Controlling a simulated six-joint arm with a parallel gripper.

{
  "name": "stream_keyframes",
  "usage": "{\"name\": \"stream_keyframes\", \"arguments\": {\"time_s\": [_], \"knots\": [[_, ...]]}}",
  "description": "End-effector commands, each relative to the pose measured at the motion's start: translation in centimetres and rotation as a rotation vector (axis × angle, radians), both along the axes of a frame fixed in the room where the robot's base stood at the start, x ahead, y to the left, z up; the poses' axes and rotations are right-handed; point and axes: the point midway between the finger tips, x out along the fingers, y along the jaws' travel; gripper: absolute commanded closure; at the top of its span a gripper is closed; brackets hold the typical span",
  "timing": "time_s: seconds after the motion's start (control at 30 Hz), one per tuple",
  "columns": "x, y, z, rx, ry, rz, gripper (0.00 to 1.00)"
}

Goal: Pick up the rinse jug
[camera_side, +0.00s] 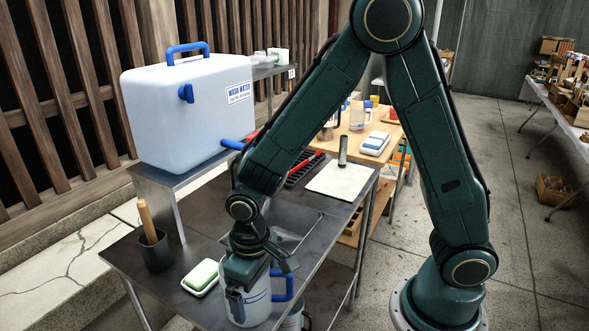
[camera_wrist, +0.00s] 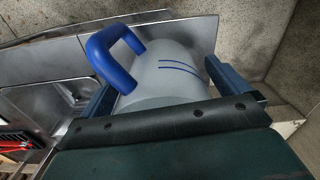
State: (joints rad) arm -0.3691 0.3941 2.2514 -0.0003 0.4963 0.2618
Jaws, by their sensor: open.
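The rinse jug (camera_side: 258,312) is a pale, translucent jug with a blue handle and stands near the front edge of the metal table. My gripper (camera_side: 256,287) is over the jug, pointing down, and hides its upper part. In the wrist view the jug (camera_wrist: 172,75) lies between the two fingers of my gripper (camera_wrist: 165,85), with its blue handle (camera_wrist: 112,50) at the upper left and blue lines on its side. The jaws are open, one finger on each side of the jug. Contact cannot be told.
A soap dish (camera_side: 201,278) and a dark cup with a wooden-handled tool (camera_side: 152,250) stand left of the jug. A large wash-water container (camera_side: 185,120) stands on a raised shelf behind. A sink (camera_side: 285,217) and white board (camera_side: 338,180) lie farther back.

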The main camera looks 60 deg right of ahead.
Motion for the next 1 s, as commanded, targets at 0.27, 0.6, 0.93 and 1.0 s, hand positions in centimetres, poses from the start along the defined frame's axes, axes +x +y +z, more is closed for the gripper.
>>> {"name": "stream_keyframes", "arguments": {"time_s": [0.27,0.6,0.93,1.0], "knots": [[0.0,0.0,0.0,0.0,0.0,0.0,0.26],[0.0,0.0,0.0,0.0,-0.001,0.0,0.45],[0.1,0.0,1.3,0.001,-0.004,0.0,0.45],[0.1,0.1,2.0,0.001,-0.004,0.0,0.45]]}}
